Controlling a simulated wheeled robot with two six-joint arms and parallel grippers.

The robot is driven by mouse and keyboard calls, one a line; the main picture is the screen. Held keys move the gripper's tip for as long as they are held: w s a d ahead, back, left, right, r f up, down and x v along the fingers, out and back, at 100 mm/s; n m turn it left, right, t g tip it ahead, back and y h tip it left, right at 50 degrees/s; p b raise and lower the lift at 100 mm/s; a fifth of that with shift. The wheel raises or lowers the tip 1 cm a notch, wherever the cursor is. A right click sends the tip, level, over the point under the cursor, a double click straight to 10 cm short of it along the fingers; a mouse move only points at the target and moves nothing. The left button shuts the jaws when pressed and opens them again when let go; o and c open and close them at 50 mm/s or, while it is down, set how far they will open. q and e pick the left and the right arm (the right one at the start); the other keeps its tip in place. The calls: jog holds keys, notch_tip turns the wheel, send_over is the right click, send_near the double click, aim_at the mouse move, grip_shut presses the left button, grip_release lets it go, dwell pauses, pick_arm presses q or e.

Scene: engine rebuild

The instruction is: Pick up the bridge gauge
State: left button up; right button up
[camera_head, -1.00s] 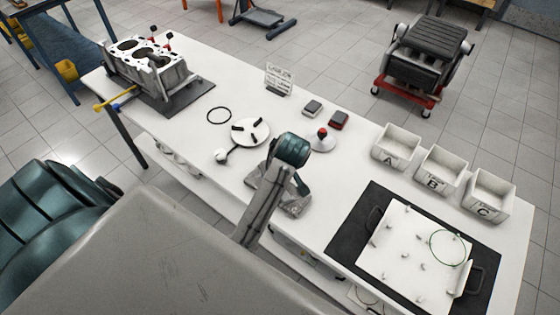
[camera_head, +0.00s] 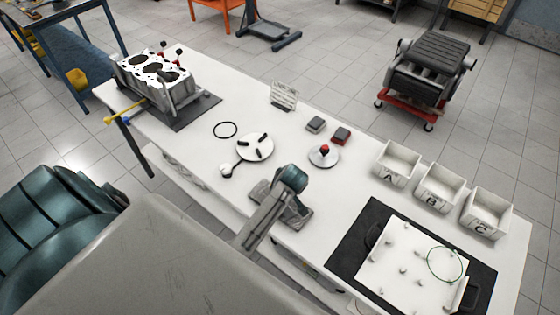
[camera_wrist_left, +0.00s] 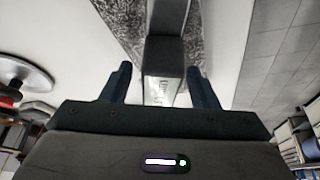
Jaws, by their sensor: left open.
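I take the bridge gauge to be the grey bar with a dark middle and a pale lettered end (camera_wrist_left: 165,90) in the left wrist view. It is over a speckled grey plate (camera_wrist_left: 212,40) on the white table. My left gripper (camera_wrist_left: 159,68) is open, with one dark finger on each side of the bar. I cannot tell whether the fingers touch it. In the head view my left arm (camera_head: 265,220) hides the gripper and most of the bar, and grey parts (camera_head: 298,215) show beside the wrist. My right gripper is not in view.
A white disc (camera_head: 248,153) and a red-knobbed round stand (camera_head: 323,160) are near the arm. An engine block (camera_head: 150,75) stands far left. Bins A (camera_head: 391,178), B (camera_head: 434,200) and C (camera_head: 482,226) are at right, behind a white board (camera_head: 385,278).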

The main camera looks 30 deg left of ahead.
pick_arm(q)
jog(key=shift+a+f, duration=0.15)
jog(key=shift+f, duration=0.1)
grip_shut()
jog(key=shift+w+r, duration=0.1)
